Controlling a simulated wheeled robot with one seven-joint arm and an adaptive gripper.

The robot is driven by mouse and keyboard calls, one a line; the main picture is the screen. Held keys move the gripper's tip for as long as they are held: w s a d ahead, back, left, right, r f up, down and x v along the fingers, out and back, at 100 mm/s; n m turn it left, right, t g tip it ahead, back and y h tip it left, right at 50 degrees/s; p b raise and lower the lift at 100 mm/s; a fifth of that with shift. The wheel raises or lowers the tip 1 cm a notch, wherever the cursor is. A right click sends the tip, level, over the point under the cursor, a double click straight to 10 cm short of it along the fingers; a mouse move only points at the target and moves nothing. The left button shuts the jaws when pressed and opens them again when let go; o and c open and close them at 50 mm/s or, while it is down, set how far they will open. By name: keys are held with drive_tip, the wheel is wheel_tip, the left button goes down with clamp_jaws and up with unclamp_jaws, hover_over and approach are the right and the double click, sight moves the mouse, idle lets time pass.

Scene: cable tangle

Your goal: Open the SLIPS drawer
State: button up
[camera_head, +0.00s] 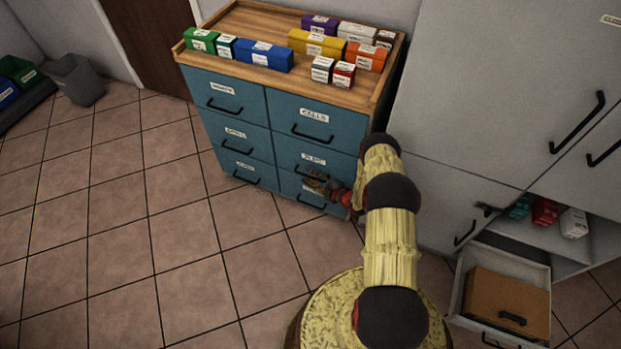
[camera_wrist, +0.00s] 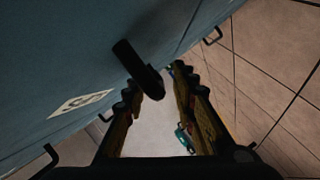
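A blue cabinet (camera_head: 229,124) has two columns of labelled drawers with black bar handles, and all look shut. The top right label reads CELLS; the others are too small to read surely, so I cannot tell which is SLIPS. My gripper (camera_head: 322,186) is in front of the right column, by the middle and bottom drawers, and partly covers them. In the wrist view my gripper (camera_wrist: 157,78) has its fingers spread apart. A black handle (camera_wrist: 138,70) reaches between or just beyond the fingertips; I cannot tell if it touches them. A white label (camera_wrist: 82,104) is on the blue face beside it.
Several coloured boxes stand on the wooden cabinet top (camera_head: 284,19). Tiled floor (camera_head: 150,220) is clear at the left; a grey bin (camera_head: 78,80) stands beyond.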

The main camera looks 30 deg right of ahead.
clamp_jaws()
idle(0.9)
